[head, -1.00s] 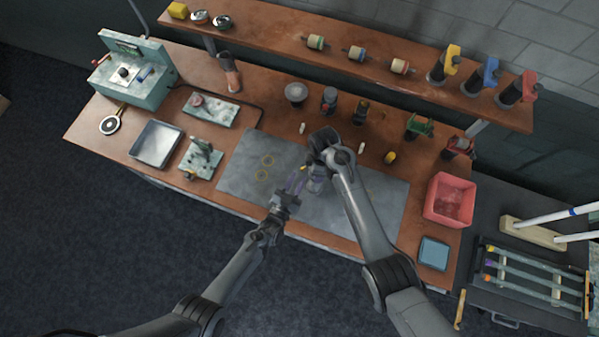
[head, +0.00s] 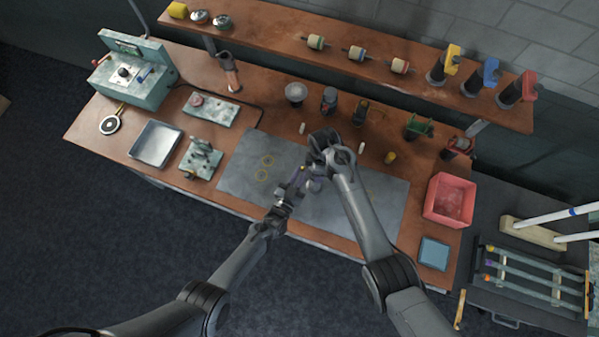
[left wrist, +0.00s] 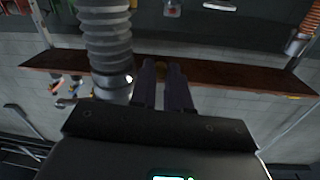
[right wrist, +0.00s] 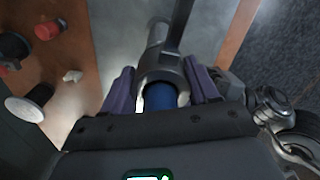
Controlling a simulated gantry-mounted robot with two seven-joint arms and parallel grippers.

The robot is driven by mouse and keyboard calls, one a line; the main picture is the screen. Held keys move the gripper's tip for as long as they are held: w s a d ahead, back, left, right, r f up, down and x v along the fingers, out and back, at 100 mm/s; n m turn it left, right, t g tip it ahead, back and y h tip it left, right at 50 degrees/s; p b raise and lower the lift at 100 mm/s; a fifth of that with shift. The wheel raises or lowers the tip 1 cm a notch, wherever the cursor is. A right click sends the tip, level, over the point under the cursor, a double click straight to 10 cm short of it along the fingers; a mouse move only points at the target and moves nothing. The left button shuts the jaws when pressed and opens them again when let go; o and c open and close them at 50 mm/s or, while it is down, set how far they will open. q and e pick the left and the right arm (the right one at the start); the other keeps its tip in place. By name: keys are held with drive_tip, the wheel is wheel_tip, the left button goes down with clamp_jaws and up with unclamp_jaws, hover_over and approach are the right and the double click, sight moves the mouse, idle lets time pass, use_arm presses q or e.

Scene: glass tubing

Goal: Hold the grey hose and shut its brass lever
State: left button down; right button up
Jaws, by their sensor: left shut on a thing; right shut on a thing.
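The grey hose (left wrist: 106,40) stands as a ribbed tube left of my left fingers in the left wrist view. In the right wrist view, a grey ring-shaped part (right wrist: 160,66) with a blue core lies between my right fingers. The lever's angle cannot be told.
A grey mat (head: 240,175) lies under both grippers. Several black and grey fittings stand behind them, with a yellow piece (head: 390,158) to the right. A red bin (head: 437,210) and blue tray (head: 434,252) are at the right. A shelf (head: 270,40) runs along the back.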

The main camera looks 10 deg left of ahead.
use_arm(q)
drive_tip(key=shift+s+d+f+n, duration=0.15)
drive_tip(key=shift+d+n, duration=0.1)
drive_tip(key=shift+n, duration=0.25)
drive_tip(key=c, duration=1.4)
unclamp_jaws()
drive_tip(key=v, duration=1.2)
